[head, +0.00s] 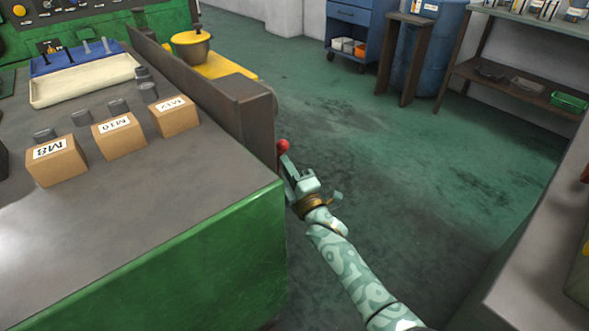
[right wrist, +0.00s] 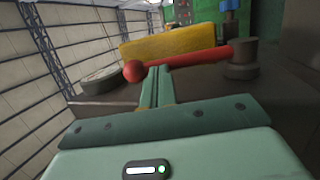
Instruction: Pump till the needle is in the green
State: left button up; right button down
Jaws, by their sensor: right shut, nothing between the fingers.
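A red lever (right wrist: 195,60) with a round red ball at its end runs across the right wrist view to a dark round pivot (right wrist: 243,58). In the head view only the red ball (head: 283,146) shows, just past the corner of the green machine. My right gripper (head: 284,165) is shut and empty, with its tips at the ball. In the right wrist view the closed fingers (right wrist: 157,82) point up at the lever near its ball end; I cannot tell whether they touch it. No gauge needle or green zone can be made out. My left gripper is out of view.
The green machine (head: 210,250) fills the left, with boxes labelled M8 (head: 56,162), M10 (head: 119,135) and M12 (head: 173,116) on top. A dark upright rail (head: 240,105) borders it. Open floor (head: 400,150) lies to the right; a grey bench (head: 540,250) stands at the right edge.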

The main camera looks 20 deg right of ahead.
aim_at(280, 154)
jog(key=shift+w+a+r+g+p, duration=0.1)
jog(key=shift+w+r+g+p, duration=0.2)
jog(key=shift+r+p, duration=0.25)
jog(key=shift+w+a+r+g+p, duration=0.1)
jog(key=shift+w+r+g+p, duration=0.15)
jog(key=shift+r+p, duration=0.25)
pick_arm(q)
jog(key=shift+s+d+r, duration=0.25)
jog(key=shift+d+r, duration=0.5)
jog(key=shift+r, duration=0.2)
pick_arm(e)
jog(key=shift+w+a+f+g, duration=0.15)
jog(key=shift+w+g, duration=0.1)
jog(key=shift+w, duration=0.15)
jog(key=shift+w+a+f+g, duration=0.1)
jog(key=shift+w+g, duration=0.1)
jog(key=shift+w, duration=0.2)
jog(key=shift+r, duration=0.15)
